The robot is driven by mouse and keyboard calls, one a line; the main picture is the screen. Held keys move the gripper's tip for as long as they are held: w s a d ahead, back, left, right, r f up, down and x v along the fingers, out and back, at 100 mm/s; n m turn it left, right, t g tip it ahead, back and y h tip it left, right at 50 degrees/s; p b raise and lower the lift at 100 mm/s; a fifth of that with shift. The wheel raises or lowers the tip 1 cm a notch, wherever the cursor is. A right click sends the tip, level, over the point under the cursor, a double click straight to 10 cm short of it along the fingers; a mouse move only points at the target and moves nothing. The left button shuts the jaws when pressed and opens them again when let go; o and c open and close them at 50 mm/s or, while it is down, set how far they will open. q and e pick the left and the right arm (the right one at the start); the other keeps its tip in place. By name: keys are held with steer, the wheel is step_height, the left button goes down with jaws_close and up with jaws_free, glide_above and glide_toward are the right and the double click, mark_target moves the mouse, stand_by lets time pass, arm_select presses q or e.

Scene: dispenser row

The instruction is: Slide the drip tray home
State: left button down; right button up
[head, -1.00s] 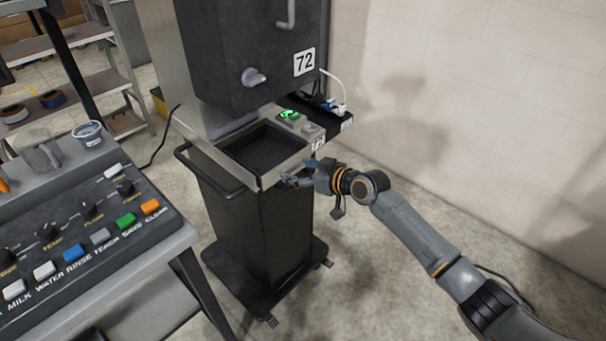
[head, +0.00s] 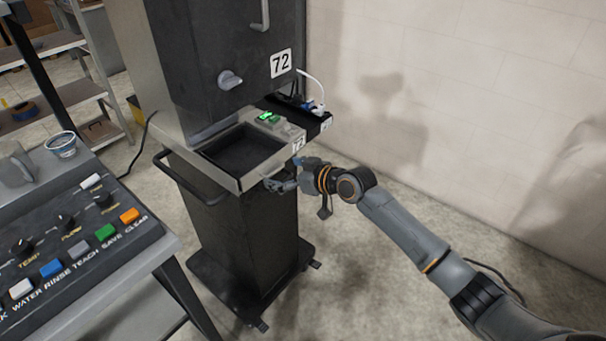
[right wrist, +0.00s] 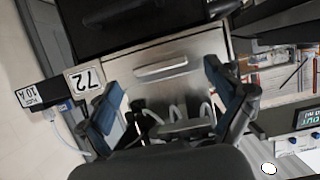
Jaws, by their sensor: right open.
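The drip tray (head: 257,174) is a metal-edged tray with a dark, empty-looking recess, low in the front of the dark dispenser (head: 222,62) marked 72. How far it stands out is hard to tell. My right gripper (head: 282,174) is just in front of the tray's front edge, towards its right end, and is open. In the right wrist view, the fingers of this gripper (right wrist: 168,100) are spread apart across a silver panel with a raised handle (right wrist: 160,67), apparently the tray front. Contact cannot be made out. My left gripper is not in view.
A bar handle (head: 188,180) sticks out left of the tray. A black side shelf (head: 310,117) with a plugged cable is at the right. A console (head: 75,245) with coloured buttons stands at the left. Open floor (head: 370,260) lies right of the dispenser.

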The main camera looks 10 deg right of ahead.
steer(key=v, duration=1)
steer(key=d+f+m+h, duration=0.2)
steer(key=d+f, duration=0.2)
steer(key=f, duration=0.6)
steer(key=d+f+m+h, duration=0.2)
steer(key=d+f, duration=0.1)
steer(key=f, duration=0.7)
steer(key=s+d+f+m+g+h, duration=0.1)
steer(key=s+d+f, duration=0.1)
steer(key=s+f, duration=0.45)
steer(key=s+d+f+g+h, duration=0.15)
steer(key=s+f, duration=0.25)
steer(key=f, duration=0.6)
steer(key=s+f+g+h, duration=0.1)
steer(key=s+f+g, duration=0.1)
steer(key=s+f, duration=0.7)
steer(key=s+f+g, duration=0.2)
steer(key=s+f, duration=0.5)
steer(key=s, duration=0.5)
steer(key=s+a+f+g, duration=0.1)
steer(key=s+f, duration=0.2)
steer(key=s, duration=0.7)
steer(key=s+a+f+g, duration=0.1)
steer(key=s+f+g, duration=0.1)
steer(key=s, duration=0.9)
steer(key=shift+s+a+f+h, duration=0.2)
steer(key=shift+a+f+h, duration=0.15)
steer(key=shift+f, duration=0.25)
